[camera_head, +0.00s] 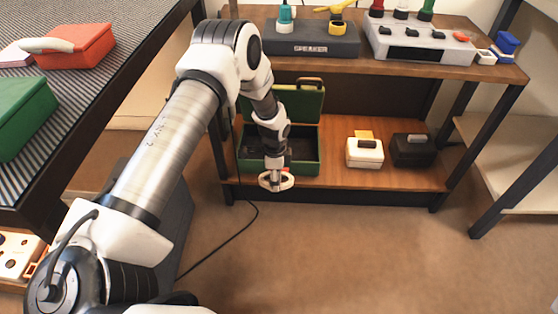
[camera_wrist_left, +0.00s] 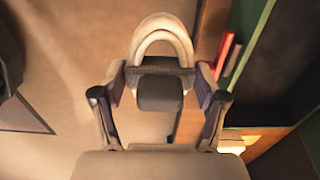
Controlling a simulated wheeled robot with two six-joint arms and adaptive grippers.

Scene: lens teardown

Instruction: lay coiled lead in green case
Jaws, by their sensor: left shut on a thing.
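The coiled lead (camera_head: 268,181) is a pale cream loop held in my left gripper (camera_head: 275,170). In the left wrist view the lead (camera_wrist_left: 163,40) arches up beyond the fingers, and my left gripper (camera_wrist_left: 160,90) is shut on it. The green case (camera_head: 312,168) stands open on the lower shelf, lid raised at the back and dark inside. The lead is at the case's front side, near the shelf's front edge, outside the case's interior. The case also shows at the right of the left wrist view (camera_wrist_left: 245,40). My right gripper is not in view.
A white box (camera_head: 365,153) and a black box (camera_head: 412,150) stand right of the case on the wooden lower shelf (camera_head: 335,180). The upper shelf (camera_head: 400,68) overhangs it. A dark cable (camera_head: 225,243) lies on the floor. A striped table with cases is at left.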

